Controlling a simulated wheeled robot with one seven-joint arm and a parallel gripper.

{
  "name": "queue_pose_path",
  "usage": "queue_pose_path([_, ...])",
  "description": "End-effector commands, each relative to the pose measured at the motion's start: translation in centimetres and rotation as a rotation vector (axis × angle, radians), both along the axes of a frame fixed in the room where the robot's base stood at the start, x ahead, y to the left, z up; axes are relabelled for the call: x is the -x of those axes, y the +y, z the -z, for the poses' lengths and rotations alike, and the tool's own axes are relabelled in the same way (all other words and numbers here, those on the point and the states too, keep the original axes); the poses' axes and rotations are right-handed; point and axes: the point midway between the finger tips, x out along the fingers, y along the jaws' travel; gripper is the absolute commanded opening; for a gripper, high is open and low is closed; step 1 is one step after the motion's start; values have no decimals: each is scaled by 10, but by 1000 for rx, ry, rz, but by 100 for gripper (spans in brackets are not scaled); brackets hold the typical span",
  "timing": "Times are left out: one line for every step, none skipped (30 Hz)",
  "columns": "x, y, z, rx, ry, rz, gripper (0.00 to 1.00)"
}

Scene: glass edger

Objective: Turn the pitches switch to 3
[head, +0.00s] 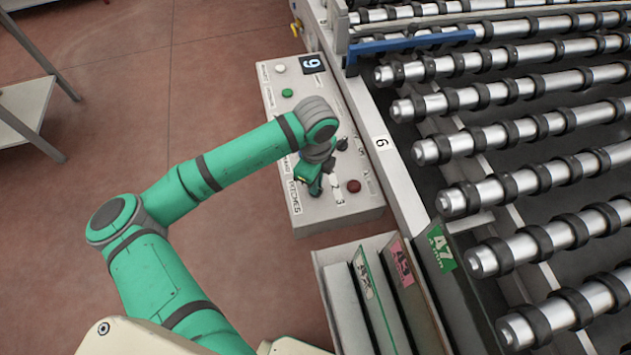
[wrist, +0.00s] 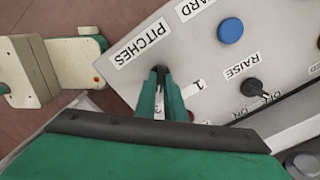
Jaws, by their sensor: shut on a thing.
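The pitches switch (wrist: 161,71) is a small dark knob on the light grey control panel, next to the PITCHES label, in the wrist view. My gripper (wrist: 160,82) is shut on it, with one green finger on either side. In the head view my gripper (head: 315,187) points down at the panel's near end, beside the PITCHES label (head: 294,197), and hides the knob. A white label with 1 (wrist: 199,85) lies right of the fingers in the wrist view. Labels 2 and 3 (head: 338,196) show in the head view. I cannot tell which number the knob points to.
A slotted rack (head: 345,290) stands close in front.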

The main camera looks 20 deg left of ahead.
Motion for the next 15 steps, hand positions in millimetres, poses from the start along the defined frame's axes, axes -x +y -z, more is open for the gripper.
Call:
queue_pose_path([0, 1, -1, -1, -1, 14, 0])
queue_pose_path([0, 1, -1, -1, -1, 21, 0])
queue_pose_path([0, 1, -1, -1, -1, 29, 0])
queue_pose_path([0, 1, -1, -1, -1, 35, 0])
queue_pose_path([0, 1, -1, -1, -1, 40, 0])
queue_pose_path([0, 1, -1, -1, -1, 45, 0])
queue_pose_path([0, 1, -1, -1, -1, 47, 0])
queue_pose_path([0, 1, -1, -1, -1, 49, 0])
queue_pose_path([0, 0, -1, -1, -1, 51, 0])
queue_pose_path([0, 1, -1, -1, -1, 52, 0])
queue_pose_path([0, 0, -1, -1, -1, 53, 0])
queue_pose_path([0, 0, -1, -1, -1, 53, 0])
queue_pose_path([0, 0, -1, -1, -1, 54, 0])
queue_pose_path([0, 0, -1, -1, -1, 54, 0])
queue_pose_path([0, 0, -1, -1, -1, 53, 0])
